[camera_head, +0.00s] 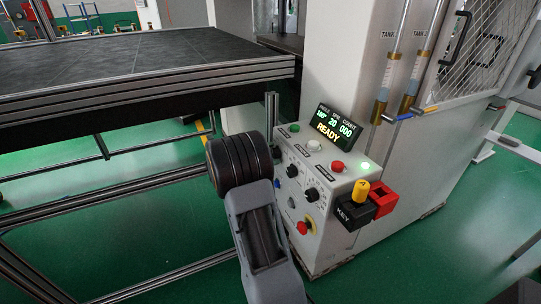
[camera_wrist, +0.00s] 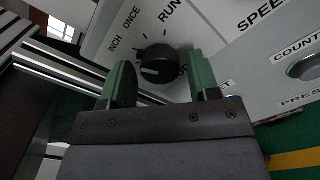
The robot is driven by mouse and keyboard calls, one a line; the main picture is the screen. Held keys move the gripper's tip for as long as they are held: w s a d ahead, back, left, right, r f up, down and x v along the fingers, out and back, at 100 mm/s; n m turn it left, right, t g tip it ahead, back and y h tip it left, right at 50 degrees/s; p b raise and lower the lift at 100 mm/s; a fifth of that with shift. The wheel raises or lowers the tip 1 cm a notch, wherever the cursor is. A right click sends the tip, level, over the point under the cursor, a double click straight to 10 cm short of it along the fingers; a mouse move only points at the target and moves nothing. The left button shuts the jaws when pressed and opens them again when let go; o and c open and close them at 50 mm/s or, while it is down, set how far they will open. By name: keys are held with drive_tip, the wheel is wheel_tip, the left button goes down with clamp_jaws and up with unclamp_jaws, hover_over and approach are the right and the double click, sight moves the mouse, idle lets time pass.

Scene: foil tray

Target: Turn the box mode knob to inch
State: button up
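The mode knob (camera_wrist: 160,66) is a round black knob on the pale panel in the wrist view. The printed words INCH, ONCE and RUN arc above it, INCH at the far left. A short pale line shows on its face; which word it points to is unclear. My gripper (camera_wrist: 160,62) is open, with one green finger on each side of the knob and small gaps between; contact is not visible. In the head view the control box (camera_head: 333,176) stands right of my arm. My arm covers part of its front, and my gripper cannot be made out there.
The box has several buttons, other black knobs, a lit display (camera_head: 338,122) reading READY, and a yellow-topped key switch (camera_head: 357,197) beside a red part (camera_head: 384,198). A dark table (camera_head: 130,62) with metal edge rails lies to the left.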

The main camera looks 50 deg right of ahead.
drive_tip(key=shift+o, duration=0.6)
drive_tip(key=v, duration=1.3)
drive_tip(key=shift+a, duration=0.4)
drive_tip(key=shift+w, duration=0.15)
